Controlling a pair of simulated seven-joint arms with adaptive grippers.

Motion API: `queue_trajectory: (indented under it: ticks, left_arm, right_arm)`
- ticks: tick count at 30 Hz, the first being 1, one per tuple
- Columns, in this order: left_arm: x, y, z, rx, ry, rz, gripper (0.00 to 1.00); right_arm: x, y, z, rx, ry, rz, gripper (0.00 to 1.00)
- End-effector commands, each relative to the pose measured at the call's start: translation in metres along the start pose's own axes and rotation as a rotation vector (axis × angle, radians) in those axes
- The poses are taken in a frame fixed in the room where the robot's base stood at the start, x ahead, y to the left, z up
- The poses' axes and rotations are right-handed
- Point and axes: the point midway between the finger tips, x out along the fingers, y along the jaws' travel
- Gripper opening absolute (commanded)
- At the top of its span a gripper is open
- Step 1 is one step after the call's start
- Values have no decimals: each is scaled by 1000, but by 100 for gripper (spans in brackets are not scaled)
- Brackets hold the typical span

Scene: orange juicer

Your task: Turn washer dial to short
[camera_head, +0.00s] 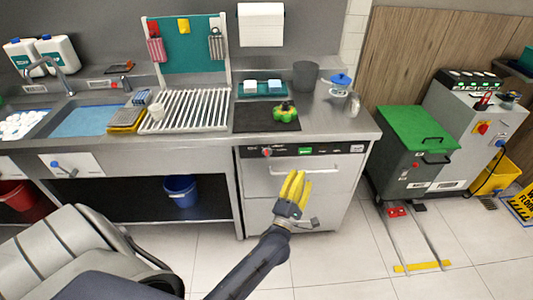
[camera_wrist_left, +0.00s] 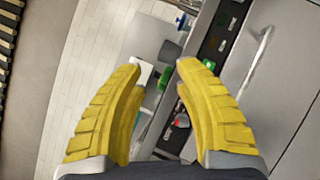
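The washer (camera_head: 322,175) is a steel under-counter machine with a dark control panel (camera_head: 330,150) along its top front edge. A red dial (camera_head: 266,152) sits at the panel's left end; which setting it points to is too small to read. My left gripper (camera_head: 297,177), with yellow fingers, is in front of the washer door, below and right of the dial and not touching it. In the left wrist view its fingers (camera_wrist_left: 160,70) are apart with nothing held, and the red dial (camera_wrist_left: 181,120) shows between them, beside the right-hand finger. My right gripper is not in view.
The door handle (camera_head: 307,171) spans the washer front below the panel. On the counter above are a dark mat (camera_head: 250,118) with a green-and-orange item and a dish rack (camera_head: 185,110). A green-lidded machine (camera_head: 418,128) stands to the right. Open tiled floor lies in front.

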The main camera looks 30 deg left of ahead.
Motion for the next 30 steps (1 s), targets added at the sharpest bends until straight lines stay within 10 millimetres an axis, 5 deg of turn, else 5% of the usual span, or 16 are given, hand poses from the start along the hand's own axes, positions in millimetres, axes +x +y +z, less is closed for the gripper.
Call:
queue_trajectory:
  ticks: [6, 13, 20, 30]
  left_arm:
    - [-9, 8, -58, -675, 262, 115, 33]
    - [-32, -10, -109, -1190, 503, 263, 33]
    - [-36, -12, -121, -1328, 542, 336, 33]
    - [1, -14, -144, -1329, 537, 337, 33]
  right_arm:
    - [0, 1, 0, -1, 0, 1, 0]
    - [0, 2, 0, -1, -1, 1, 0]
    - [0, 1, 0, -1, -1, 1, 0]
    - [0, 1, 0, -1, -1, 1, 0]
